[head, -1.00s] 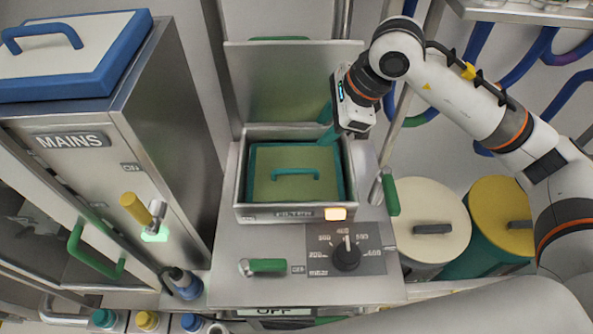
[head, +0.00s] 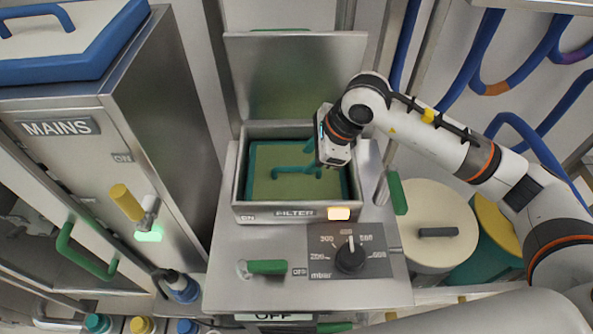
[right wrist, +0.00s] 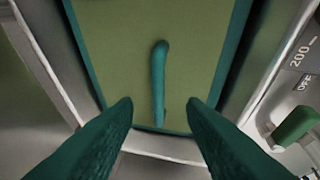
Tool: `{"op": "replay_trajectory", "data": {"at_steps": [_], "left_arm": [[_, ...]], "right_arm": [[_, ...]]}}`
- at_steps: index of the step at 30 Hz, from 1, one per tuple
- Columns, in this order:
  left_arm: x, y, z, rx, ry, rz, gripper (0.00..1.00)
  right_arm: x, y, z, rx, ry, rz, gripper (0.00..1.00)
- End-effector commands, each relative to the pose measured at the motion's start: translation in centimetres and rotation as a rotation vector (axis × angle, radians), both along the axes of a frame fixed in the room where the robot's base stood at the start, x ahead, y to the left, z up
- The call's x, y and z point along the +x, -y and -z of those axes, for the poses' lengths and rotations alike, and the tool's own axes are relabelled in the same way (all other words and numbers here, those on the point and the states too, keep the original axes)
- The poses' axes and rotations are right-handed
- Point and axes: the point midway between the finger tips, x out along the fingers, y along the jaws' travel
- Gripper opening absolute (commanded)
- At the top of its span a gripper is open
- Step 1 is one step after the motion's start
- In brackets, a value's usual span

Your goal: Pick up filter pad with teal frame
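The filter pad (head: 283,189) is an olive-green panel with a teal frame and a teal bar handle (head: 290,172). It lies in the open metal filter box, and it fills much of the right wrist view (right wrist: 190,30). My right gripper (head: 317,171) is over the pad by the right end of the handle. In the right wrist view its two teal fingers (right wrist: 160,103) are spread apart. The handle (right wrist: 158,80) shows in the gap between them, touching neither finger in that view. My left gripper is not in view.
The metal box (head: 290,213) has raised walls around the pad, and its lid (head: 295,75) stands open behind. A dial (head: 350,256) and a green-handled lever (head: 267,267) are in front. A green handle (head: 397,192) is to the right.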

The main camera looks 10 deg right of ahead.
Motion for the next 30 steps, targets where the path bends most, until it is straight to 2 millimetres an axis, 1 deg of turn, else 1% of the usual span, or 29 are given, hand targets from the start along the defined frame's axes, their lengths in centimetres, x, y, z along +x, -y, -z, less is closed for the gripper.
{"op": "replay_trajectory", "data": {"at_steps": [2, 7, 9, 12, 19, 20, 24, 27, 30], "left_arm": [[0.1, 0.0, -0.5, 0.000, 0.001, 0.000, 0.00], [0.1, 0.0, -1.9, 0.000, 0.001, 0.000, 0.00], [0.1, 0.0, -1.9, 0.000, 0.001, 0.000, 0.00], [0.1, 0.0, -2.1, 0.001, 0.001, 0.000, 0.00], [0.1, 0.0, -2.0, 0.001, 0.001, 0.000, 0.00], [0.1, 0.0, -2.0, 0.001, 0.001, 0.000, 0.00], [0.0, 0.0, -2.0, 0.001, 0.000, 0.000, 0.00], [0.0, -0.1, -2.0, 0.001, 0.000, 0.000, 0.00], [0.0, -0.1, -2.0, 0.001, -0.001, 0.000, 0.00]], "right_arm": [[0.2, -0.2, 0.5, 0.001, -0.004, -0.001, 0.38], [1.0, -1.1, 2.6, 0.000, -0.006, 0.000, 0.38], [1.2, -1.4, 3.6, 0.001, -0.004, 0.000, 0.38], [1.5, -1.7, 4.4, 0.000, -0.002, 0.000, 0.38], [1.6, -1.7, 4.7, 0.000, 0.000, -0.001, 0.38], [1.6, -1.7, 4.7, 0.000, 0.000, -0.001, 0.36], [1.6, -1.7, 4.7, 0.000, 0.000, -0.001, 0.13], [1.6, -1.7, 4.7, 0.000, 0.000, 0.000, 0.00], [1.6, -1.7, 4.7, 0.000, 0.000, 0.000, 0.00]]}}
